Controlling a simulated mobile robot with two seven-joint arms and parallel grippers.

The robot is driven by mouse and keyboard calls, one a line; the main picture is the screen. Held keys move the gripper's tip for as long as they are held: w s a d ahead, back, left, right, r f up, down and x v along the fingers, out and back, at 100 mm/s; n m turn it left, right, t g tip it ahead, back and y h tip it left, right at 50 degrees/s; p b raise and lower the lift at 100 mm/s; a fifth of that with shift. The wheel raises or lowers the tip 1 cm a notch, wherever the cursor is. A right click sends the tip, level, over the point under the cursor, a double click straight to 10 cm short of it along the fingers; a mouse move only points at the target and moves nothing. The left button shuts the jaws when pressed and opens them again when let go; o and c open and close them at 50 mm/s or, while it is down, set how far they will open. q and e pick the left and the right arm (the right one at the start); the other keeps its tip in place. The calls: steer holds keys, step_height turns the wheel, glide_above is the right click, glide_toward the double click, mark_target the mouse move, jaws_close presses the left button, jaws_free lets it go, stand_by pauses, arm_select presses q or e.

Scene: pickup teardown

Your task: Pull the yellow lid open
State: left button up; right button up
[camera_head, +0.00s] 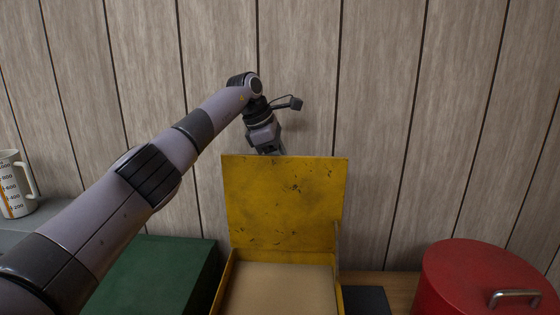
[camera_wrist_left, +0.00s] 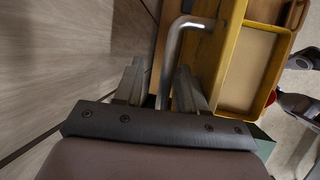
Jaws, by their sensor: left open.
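The yellow lid (camera_head: 285,200) stands upright at the back of the yellow box (camera_head: 228,283), which shows a tan inner floor. My left gripper (camera_head: 268,147) is behind the lid's top edge, and its fingertips are hidden there in the head view. In the left wrist view, the lid (camera_wrist_left: 208,52) is seen nearly edge-on, with a bent metal handle (camera_wrist_left: 174,48) on its outer side. My open left gripper (camera_wrist_left: 160,75) has its fingers on either side of the handle's bar, with gaps visible. My right gripper is not clearly seen.
A green box (camera_head: 155,275) stands left of the yellow box. A red round container (camera_head: 470,275) with a metal handle stands at the right. A dark block (camera_head: 366,300) lies between them. A measuring jug (camera_head: 15,185) is at the far left. A panelled wall (camera_head: 385,110) closes off the back.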

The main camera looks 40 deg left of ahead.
arm_select(q)
steer(key=v, duration=0.7)
steer(key=shift+r, duration=0.1)
steer(key=shift+d, duration=0.1)
